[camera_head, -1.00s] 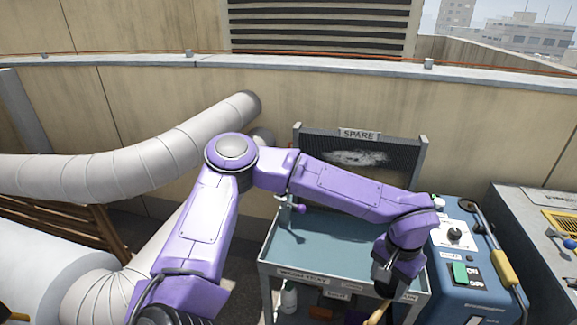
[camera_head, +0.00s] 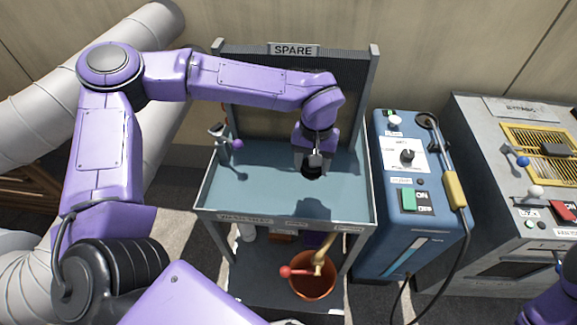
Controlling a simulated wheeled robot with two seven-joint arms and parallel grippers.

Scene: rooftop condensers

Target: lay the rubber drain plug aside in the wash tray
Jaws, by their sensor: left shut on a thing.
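The wash tray (camera_head: 265,180) is the shallow blue-green basin on top of a grey stand with a SPARE sign. My left gripper (camera_head: 313,166) hangs pointing down over the right half of the tray. It is shut on a small dark thing, which looks like the rubber drain plug (camera_head: 313,174). The gripper partly hides the plug. A shadow lies on the tray floor in front of it, and I cannot tell if the plug touches the floor. My right gripper is not in view.
A tap with a purple knob (camera_head: 238,144) stands at the tray's left. An orange bucket (camera_head: 312,276) with a red-ended tool is below the front edge. A blue ON/OFF machine (camera_head: 418,215) stands close at the right. The tray's left and middle are clear.

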